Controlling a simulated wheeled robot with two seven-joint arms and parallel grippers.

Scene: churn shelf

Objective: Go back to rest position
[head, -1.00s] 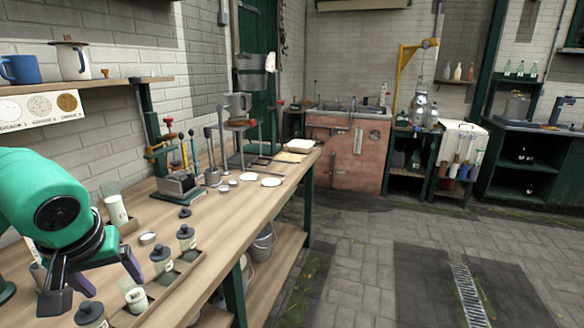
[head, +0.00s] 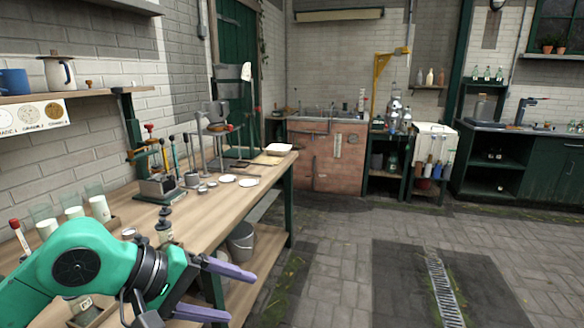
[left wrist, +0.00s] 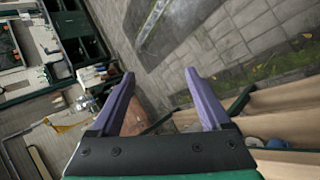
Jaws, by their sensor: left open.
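My left gripper (head: 222,290) is at the lower left of the head view, at the front edge of the wooden workbench (head: 212,207). Its two purple fingers are spread apart and point right, with nothing between them. In the left wrist view the open fingers (left wrist: 162,100) have only the stone floor (left wrist: 215,45) and the brick sink unit beyond them. My left arm hides part of the bench top. My right gripper is not in either view.
Small dark-lidded jars (head: 164,226) and white cylinders (head: 99,205) stand on the bench close to my left arm. A metal bucket (head: 241,241) sits on the bench's lower shelf. The floor (head: 345,235) to the right is clear, with a drain grate (head: 444,290).

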